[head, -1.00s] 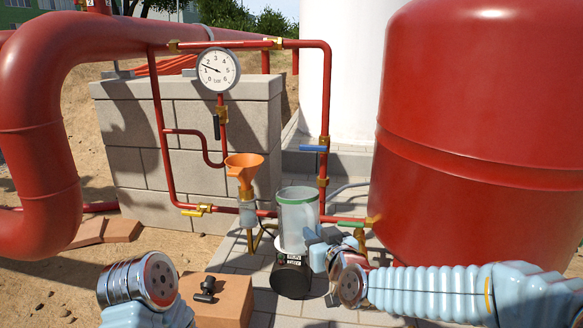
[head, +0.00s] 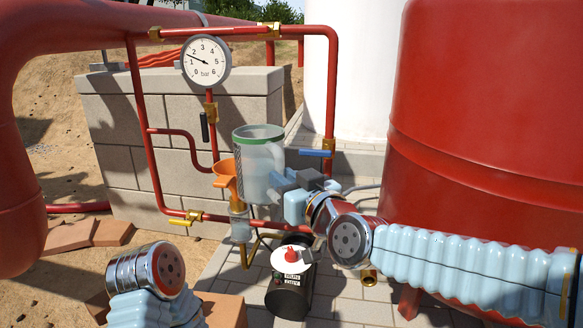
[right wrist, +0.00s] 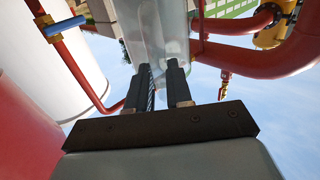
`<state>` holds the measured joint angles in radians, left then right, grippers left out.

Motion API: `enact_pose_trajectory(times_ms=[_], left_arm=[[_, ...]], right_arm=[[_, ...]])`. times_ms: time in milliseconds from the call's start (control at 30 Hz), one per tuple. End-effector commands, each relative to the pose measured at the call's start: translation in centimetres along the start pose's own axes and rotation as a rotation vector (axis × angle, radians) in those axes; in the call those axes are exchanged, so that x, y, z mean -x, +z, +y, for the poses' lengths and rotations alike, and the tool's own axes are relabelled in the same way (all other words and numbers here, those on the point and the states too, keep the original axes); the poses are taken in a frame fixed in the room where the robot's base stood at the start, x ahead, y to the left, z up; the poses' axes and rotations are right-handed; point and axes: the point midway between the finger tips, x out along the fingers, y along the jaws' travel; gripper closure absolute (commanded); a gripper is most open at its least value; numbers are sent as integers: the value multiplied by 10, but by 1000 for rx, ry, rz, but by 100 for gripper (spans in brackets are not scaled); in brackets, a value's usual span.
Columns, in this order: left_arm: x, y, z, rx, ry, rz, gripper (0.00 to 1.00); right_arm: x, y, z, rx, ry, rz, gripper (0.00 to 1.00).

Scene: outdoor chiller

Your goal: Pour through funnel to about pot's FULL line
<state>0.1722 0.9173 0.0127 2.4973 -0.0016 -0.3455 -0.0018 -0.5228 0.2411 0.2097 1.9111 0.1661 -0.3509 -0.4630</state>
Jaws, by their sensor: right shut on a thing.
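A clear jug (head: 258,158) with a green rim and marks on its side is held up, roughly upright, just right of the orange funnel (head: 224,171). It partly covers the funnel. My right gripper (head: 288,184) is shut on the jug at its right side. In the right wrist view the two fingers (right wrist: 165,78) reach onto the clear jug wall (right wrist: 158,30). Below the funnel sits a small greyish pot (head: 241,230) on the pipework. Its FULL line and level cannot be read. My left arm shows at lower left, but its gripper is out of view.
A black cylinder (head: 289,296) with a white top and red knob stands on the paving below the jug. Red pipes with a blue valve handle (head: 315,153), a yellow valve handle (head: 180,222) and a gauge (head: 206,62) surround the funnel. A large red tank (head: 480,130) stands at right.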

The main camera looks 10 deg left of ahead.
Motion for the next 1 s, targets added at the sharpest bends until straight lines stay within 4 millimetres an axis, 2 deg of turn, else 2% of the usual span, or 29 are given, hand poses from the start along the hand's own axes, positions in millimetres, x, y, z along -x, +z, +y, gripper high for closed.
enact_pose_trajectory(times_ms=[467,667,833,867,900,1000], left_arm=[[-2,0,-1,0,0,0,57],[-19,0,-7,1,0,3,57],[-40,-1,-15,2,-1,8,57],[-23,-1,-9,3,-1,7,57],[-14,-1,-6,2,-1,6,57],[-2,-1,-1,1,-1,5,57]], right_arm=[[0,-2,0,1,-2,15,100],[2,2,1,0,-19,22,100],[4,5,2,2,-44,26,100],[2,-8,1,1,-46,15,100],[0,-10,1,0,-46,4,100],[-6,-12,1,0,-46,-19,100]])
